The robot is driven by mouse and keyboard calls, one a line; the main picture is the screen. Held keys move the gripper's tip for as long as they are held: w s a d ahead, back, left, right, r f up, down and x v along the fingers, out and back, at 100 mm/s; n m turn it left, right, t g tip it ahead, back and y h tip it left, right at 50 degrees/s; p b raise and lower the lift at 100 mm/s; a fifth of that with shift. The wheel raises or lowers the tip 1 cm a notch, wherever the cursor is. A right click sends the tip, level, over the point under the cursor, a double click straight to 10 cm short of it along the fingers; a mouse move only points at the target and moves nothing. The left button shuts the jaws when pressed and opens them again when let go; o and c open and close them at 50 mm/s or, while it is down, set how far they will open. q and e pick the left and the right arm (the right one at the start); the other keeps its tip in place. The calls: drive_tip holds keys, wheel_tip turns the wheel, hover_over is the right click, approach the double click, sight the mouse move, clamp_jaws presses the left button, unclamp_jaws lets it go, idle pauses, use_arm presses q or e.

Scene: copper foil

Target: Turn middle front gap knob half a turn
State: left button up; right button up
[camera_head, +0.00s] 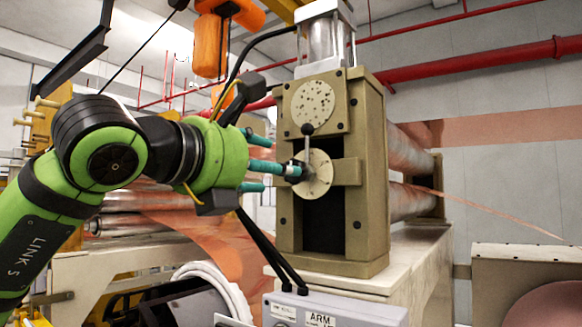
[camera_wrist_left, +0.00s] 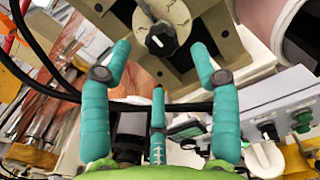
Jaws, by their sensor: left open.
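The gap knob (camera_wrist_left: 160,40) is black with a white pointer line and sits on a round cream plate on the roller stand's front. In the head view the cream plate (camera_head: 319,176) is partly hidden behind my fingers. My left gripper (camera_head: 268,163) faces this plate from the left, its teal fingers spread. In the left wrist view the open gripper (camera_wrist_left: 160,68) has one finger on each side of the knob's line and a third below it. The knob is not gripped, and a gap shows around it. My right gripper is in neither view.
A speckled round plate (camera_head: 313,106) sits above on the stand (camera_head: 368,180), and a small black-ball lever (camera_head: 307,130) rises between the plates. A grey control box (camera_head: 335,310) stands below. Dark cables hang near my gripper. Rollers with copper foil (camera_head: 490,210) lie behind the stand.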

sight(295, 181)
use_arm(q)
drive_tip(key=p+x, duration=0.3)
drive_tip(key=x, duration=0.3)
drive_tip(key=shift+w+d, duration=0.15)
drive_tip(key=shift+d, duration=0.05)
drive_tip(key=shift+f, duration=0.1)
drive_tip(key=shift+c, duration=0.4)
drive_tip(key=c, duration=1.1)
